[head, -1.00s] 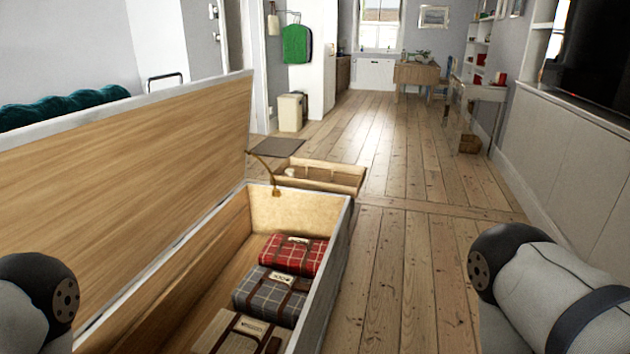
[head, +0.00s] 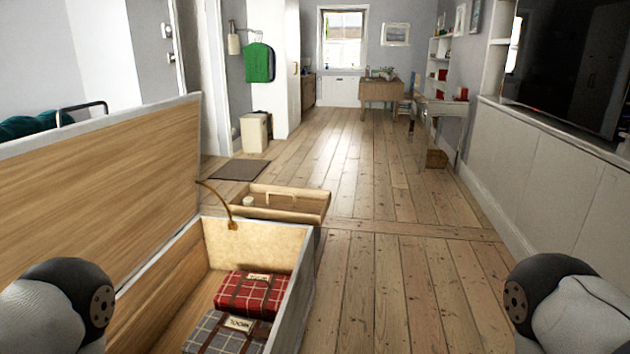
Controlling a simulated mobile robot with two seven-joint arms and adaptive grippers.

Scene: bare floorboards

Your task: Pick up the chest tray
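The chest tray (head: 312,207) is a shallow open wooden box just beyond the far end of the open chest (head: 292,297). It has a light wooden handle and a small pale round item inside. Parts of both my arms show at the lower left and lower right edges, well short of the tray. Neither gripper is in the picture.
The chest lid (head: 110,185) stands open on the left. A red plaid bundle (head: 252,293) and a grey plaid bundle (head: 225,333) lie inside the chest. Floorboards (head: 400,285) to the right are clear. A dark mat (head: 238,170) lies beyond the tray.

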